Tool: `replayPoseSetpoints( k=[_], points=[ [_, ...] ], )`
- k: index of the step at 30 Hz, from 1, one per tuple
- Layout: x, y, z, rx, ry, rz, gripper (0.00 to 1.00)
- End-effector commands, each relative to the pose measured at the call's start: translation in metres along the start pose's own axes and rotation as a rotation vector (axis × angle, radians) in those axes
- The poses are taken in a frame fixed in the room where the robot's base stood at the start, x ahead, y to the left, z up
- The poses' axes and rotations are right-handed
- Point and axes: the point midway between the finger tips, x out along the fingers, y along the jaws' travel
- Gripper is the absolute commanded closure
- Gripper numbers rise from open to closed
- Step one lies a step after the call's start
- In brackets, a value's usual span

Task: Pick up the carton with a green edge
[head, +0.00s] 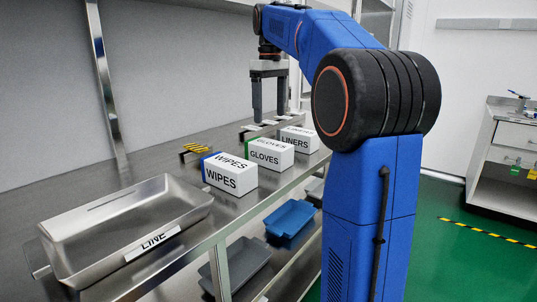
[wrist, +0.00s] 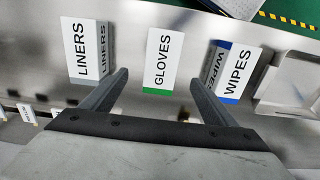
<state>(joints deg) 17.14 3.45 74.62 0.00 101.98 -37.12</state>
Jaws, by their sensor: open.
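The carton with a green edge is a white box labelled GLOVES (head: 269,153), standing on the steel bench between two other cartons. In the wrist view the GLOVES carton (wrist: 163,61) is at the upper centre, its green edge toward my gripper. My gripper (head: 270,117) is open and empty, pointing down above the bench behind the cartons. In the wrist view its two fingers (wrist: 157,82) are spread wide, and the GLOVES carton lies between and beyond their tips, with no contact visible.
A WIPES carton with a blue edge (head: 230,174) and a LINERS carton with a grey edge (head: 300,138) stand on either side. A steel tray labelled LINE (head: 75,222) is at the front left. Yellow pieces (head: 194,149) lie behind WIPES. Blue and grey bins (head: 291,217) sit on the lower shelf.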

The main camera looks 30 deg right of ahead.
Motion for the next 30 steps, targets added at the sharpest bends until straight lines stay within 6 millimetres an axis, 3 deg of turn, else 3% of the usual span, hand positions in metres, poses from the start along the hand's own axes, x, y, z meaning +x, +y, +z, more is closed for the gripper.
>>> replayPoseSetpoints(
  k=[9, 19, 30],
  points=[
    [0.054, -0.001, 0.001, 0.0, -0.002, -0.001, 0.2],
    [0.076, -0.001, 0.0, 0.0, -0.001, -0.001, 0.2],
    [0.118, -0.003, -0.002, 0.0, 0.0, 0.0, 0.2]
  ],
)
